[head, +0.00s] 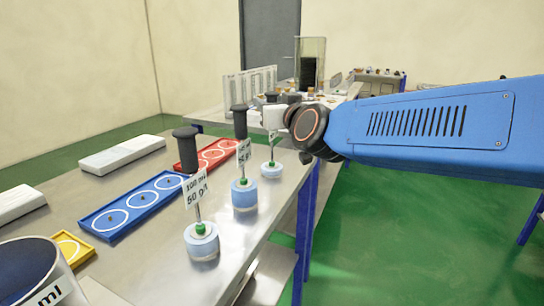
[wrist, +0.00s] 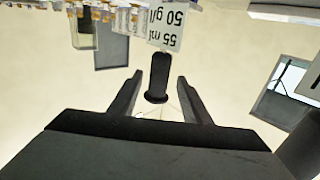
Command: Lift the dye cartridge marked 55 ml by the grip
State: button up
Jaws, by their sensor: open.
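In the wrist view the picture is upside down. A tag (wrist: 172,28) reads 55 ml and 50 g/l, and a black grip (wrist: 158,75) stands below it in the picture. My gripper (wrist: 160,80) is open, with one finger on each side of the grip and a gap on both sides. In the head view, the farthest of three upright cartridges (head: 271,170) stands nearest my gripper and appears to be this one; its tag is too small to read. My wrist is at its right, and my fingers are hard to make out there.
A cartridge marked 100 ml (head: 201,241) and a middle cartridge (head: 244,196) stand nearer on the steel bench. Blue (head: 113,236), red (head: 181,167) and yellow (head: 88,252) trays lie left of them. A dark-topped container (head: 70,285) is at front left. The green floor at right is mostly clear.

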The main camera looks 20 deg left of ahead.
jog(key=x, duration=0.4)
jog(key=shift+w+r, duration=0.2)
jog(key=shift+w, duration=0.05)
jog(key=shift+c, duration=0.5)
grip_shut()
